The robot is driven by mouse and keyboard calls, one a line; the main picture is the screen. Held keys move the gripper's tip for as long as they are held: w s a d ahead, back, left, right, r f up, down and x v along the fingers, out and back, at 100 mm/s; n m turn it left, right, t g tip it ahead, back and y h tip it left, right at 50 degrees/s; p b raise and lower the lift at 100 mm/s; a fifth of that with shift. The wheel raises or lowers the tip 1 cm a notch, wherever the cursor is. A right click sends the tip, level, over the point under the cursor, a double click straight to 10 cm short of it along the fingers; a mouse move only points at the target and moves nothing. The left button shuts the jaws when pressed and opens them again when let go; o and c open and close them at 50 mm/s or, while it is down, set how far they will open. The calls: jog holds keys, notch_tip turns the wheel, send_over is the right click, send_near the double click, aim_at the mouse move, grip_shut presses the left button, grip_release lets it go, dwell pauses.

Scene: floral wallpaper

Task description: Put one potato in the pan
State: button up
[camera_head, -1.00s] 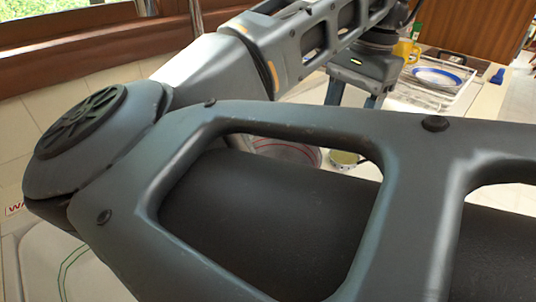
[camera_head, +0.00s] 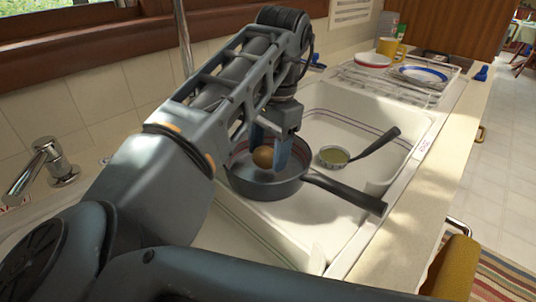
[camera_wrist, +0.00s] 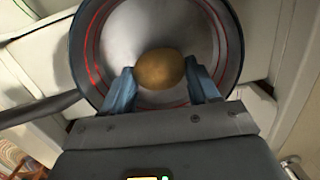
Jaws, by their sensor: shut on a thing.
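A brown potato (camera_head: 263,157) is held between the blue fingers of my gripper (camera_head: 279,158). In the wrist view the potato (camera_wrist: 160,69) sits between both fingertips (camera_wrist: 162,84), with the pan beneath it. The dark pan (camera_head: 268,188) stands at the sink, its long handle pointing right. In the wrist view the pan (camera_wrist: 90,75) shows a pale inside with red rings. The potato appears over the pan's opening; I cannot tell whether it touches the pan's bottom.
A drying rack (camera_head: 395,88) with a blue-rimmed plate (camera_head: 430,75) and a yellow mug (camera_head: 388,46) are behind. A faucet (camera_head: 52,160) stands at the left.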

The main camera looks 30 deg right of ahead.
jog(key=shift+f, duration=0.65)
jog(key=o, duration=1.1)
jog(key=shift+f, duration=0.1)
jog(key=shift+c, duration=0.2)
notch_tip(320, 180, up, 13)
jog(key=d+p, duration=0.1)
jog(key=shift+f+p, duration=0.2)
jog(key=shift+p, duration=0.1)
